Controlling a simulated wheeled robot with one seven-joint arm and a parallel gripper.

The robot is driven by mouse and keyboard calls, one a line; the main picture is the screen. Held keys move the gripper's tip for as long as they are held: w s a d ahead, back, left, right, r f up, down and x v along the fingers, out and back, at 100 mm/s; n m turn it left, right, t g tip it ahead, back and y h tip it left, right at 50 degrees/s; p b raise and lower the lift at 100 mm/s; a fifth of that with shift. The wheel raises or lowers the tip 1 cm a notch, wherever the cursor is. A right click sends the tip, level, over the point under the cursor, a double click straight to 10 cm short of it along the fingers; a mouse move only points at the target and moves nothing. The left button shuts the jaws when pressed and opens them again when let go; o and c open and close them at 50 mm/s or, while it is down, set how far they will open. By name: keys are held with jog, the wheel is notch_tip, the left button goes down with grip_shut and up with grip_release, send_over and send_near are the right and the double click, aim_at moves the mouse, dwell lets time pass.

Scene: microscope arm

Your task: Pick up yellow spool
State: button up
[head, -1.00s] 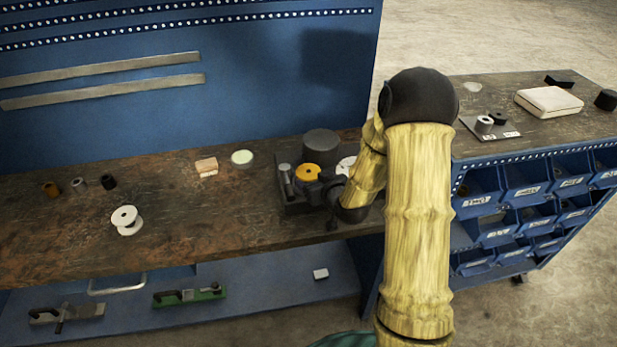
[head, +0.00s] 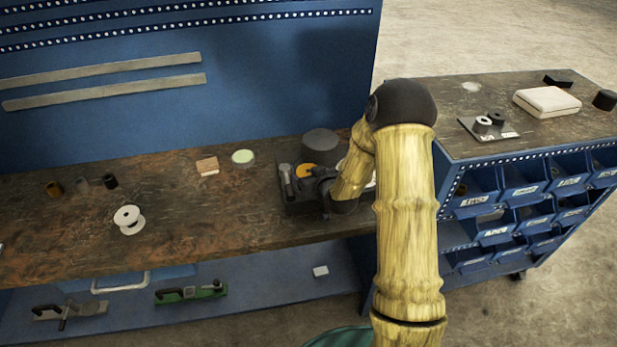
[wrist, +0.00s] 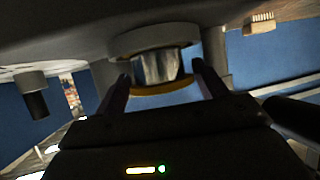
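The yellow spool (head: 305,170) sits in the dark holder (head: 297,206) on the bench, partly covered by my gripper (head: 316,178) in the head view. In the wrist view a yellow curved rim (wrist: 165,90) shows between my gripper's two fingers (wrist: 162,74), with a grey, shiny part just above it. The fingers stand apart, one on each side of the rim. I cannot tell whether they touch it.
A dark cylinder (head: 321,140) stands right behind the spool, and a metal post (head: 286,178) is at its left. A white spool (head: 129,219) lies at the bench's left. The bench middle is mostly clear. A blue bin rack (head: 530,190) stands at the right.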

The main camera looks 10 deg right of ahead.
jog(key=c, duration=0.6)
jog(key=shift+c, duration=0.2)
notch_tip(320, 180, up, 10)
jog(key=shift+b, duration=0.55)
